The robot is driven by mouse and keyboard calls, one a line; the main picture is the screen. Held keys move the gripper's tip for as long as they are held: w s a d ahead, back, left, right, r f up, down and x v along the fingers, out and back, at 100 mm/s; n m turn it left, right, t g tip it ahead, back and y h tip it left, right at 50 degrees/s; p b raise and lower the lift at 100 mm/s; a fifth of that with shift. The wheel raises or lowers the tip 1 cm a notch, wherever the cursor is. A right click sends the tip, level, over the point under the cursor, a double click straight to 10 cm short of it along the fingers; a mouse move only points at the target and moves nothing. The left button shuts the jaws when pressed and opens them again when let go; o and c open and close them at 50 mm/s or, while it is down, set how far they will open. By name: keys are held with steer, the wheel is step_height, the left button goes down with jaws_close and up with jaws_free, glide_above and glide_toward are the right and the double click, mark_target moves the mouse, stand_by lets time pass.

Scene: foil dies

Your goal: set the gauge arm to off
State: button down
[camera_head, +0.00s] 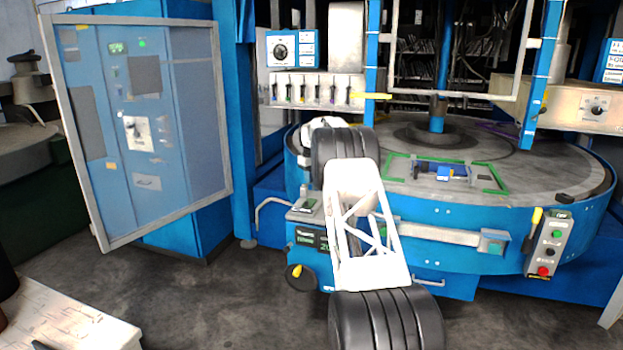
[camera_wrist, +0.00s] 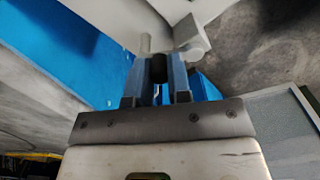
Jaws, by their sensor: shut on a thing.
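In the wrist view, my gripper (camera_wrist: 158,66) has its two blue fingers closed on a small dark knob-like piece (camera_wrist: 158,69). I cannot tell for sure whether the dark piece belongs to the gauge arm, and no off marking is readable here. In the head view, my own white and black arm hides the gripper and the piece it holds. A blue unit with a green display (camera_head: 309,240) stands partly behind my arm.
The round machine table (camera_head: 540,170) carries a green frame (camera_head: 490,178). A control box with a red button (camera_head: 543,252) hangs at its right front. A yellow-handled dark knob (camera_head: 299,278) sits low on the left. A framed transparent panel (camera_head: 190,120) stands at left. Grey floor (camera_head: 200,300) is open in front.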

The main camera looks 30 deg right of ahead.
steer(key=n, duration=0.1)
steer(key=w+n, duration=0.1)
steer(key=n, duration=0.1)
steer(key=shift+a+n, duration=0.2)
steer(key=shift+n, duration=0.1)
steer(key=shift+w+a+n, duration=0.15)
steer(key=shift+w+n, duration=0.05)
steer(key=shift+n, duration=0.55)
steer(key=shift+w+a+n, duration=0.1)
steer(key=shift+w+n, duration=0.1)
steer(key=shift+n, duration=0.55)
steer(key=shift+r, duration=0.1)
steer(key=c, duration=1.1)
jaws_free()
steer(key=shift+o, duration=0.2)
step_height(320, 180, up, 8)
steer(key=shift+a, duration=0.1)
